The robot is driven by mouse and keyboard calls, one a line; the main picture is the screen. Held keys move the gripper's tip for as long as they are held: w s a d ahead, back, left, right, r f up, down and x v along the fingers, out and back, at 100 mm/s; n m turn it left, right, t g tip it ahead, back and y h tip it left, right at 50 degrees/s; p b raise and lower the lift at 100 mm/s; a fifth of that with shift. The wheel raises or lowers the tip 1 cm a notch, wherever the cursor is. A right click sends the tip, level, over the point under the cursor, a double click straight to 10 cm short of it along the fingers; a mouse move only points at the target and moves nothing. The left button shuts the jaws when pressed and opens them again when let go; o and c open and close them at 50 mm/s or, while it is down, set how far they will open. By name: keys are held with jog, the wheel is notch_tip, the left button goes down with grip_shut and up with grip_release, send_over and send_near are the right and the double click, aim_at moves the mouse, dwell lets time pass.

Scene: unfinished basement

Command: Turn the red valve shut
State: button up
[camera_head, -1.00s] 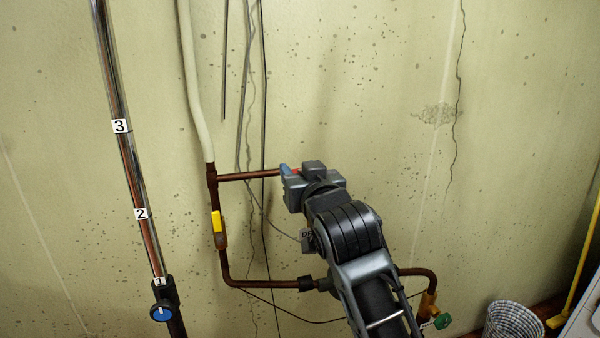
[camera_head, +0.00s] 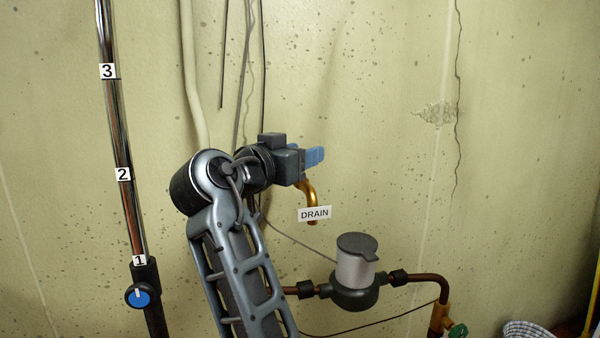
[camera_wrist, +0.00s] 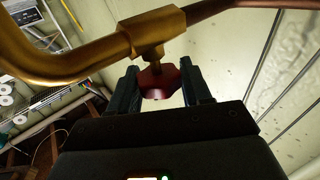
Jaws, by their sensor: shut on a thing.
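The red valve's handle (camera_wrist: 160,82) shows in the wrist view as a dark red faceted knob under a brass body (camera_wrist: 152,32). My gripper (camera_wrist: 161,74) has one finger on each side of the handle and is shut on it. In the head view my gripper (camera_head: 315,156) points right at the top of a brass spout (camera_head: 310,192) with a DRAIN label (camera_head: 315,213). The red handle is hidden there behind the gripper's blue fingers.
A grey-lidded meter (camera_head: 355,270) sits on the copper pipe (camera_head: 420,279) at lower right, with a green-handled valve (camera_head: 457,331) beyond. A chrome pole (camera_head: 118,165) with number tags stands at left. A cracked wall (camera_head: 380,80) is behind. A basket (camera_head: 527,330) is at bottom right.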

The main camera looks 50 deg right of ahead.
jog(key=m+g+b, duration=0.1)
jog(key=m+g, duration=0.1)
jog(key=g, duration=0.1)
jog(key=m+g+y+b, duration=0.1)
jog(key=g, duration=0.1)
jog(key=m+g+b, duration=0.1)
jog(key=m+g, duration=0.1)
jog(key=g, duration=0.1)
jog(key=shift+f+m+g, duration=0.15)
jog(key=shift+m+g, duration=0.15)
jog(key=m+g+y+b, duration=0.2)
jog(key=m+g+y, duration=0.2)
jog(key=g, duration=0.2)
jog(key=shift+s+m, duration=0.1)
jog(key=shift+m, duration=0.3)
jog(key=shift+g+y, duration=0.3)
jog(key=shift+y, duration=0.2)
jog(key=o, duration=1)
jog(key=shift+c, duration=0.2)
